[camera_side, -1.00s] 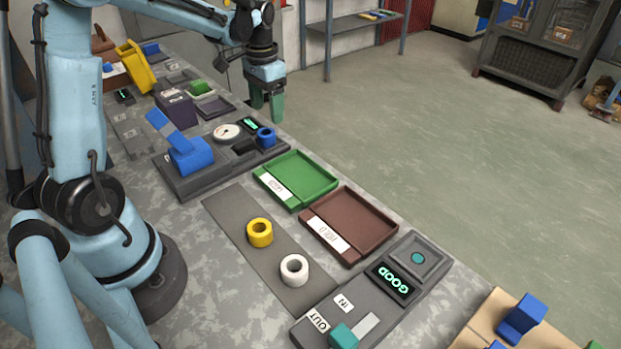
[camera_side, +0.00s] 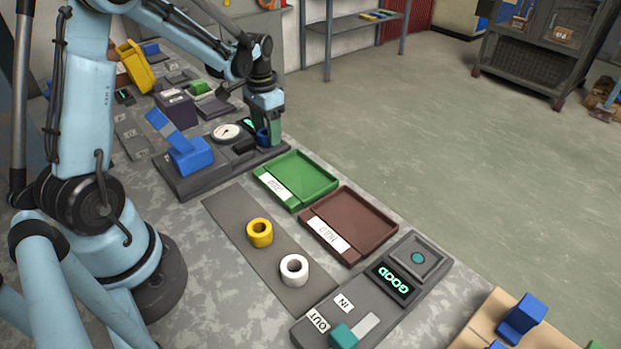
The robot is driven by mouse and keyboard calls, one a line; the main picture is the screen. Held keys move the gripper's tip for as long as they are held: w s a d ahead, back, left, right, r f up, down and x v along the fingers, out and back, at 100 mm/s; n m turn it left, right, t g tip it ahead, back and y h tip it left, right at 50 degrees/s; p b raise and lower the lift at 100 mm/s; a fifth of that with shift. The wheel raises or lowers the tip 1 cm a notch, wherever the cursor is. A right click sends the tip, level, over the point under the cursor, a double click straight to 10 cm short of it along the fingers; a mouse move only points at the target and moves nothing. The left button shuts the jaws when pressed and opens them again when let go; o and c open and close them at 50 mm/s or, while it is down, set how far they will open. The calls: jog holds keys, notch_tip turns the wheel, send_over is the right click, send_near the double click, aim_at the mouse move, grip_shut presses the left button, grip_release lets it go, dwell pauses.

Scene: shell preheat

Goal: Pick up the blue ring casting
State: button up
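The blue ring casting (camera_side: 261,136) stands at the right end of the dark grey gauge fixture (camera_side: 205,182). My gripper (camera_side: 269,137) points down at the ring, with its green fingers level with it. One finger shows at the ring's right side and hides part of it. The other finger is hard to make out. I cannot tell whether the fingers touch or grip the ring.
The fixture also carries a round white dial (camera_side: 227,132) and a blue clamp-like block (camera_side: 190,155). A green tray (camera_side: 322,167) and a brown tray (camera_side: 375,203) lie in front. A yellow ring (camera_side: 260,233) and a white ring (camera_side: 294,269) stand on a grey strip.

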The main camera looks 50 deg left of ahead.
jog(key=shift+r, duration=0.1)
jog(key=c, duration=1)
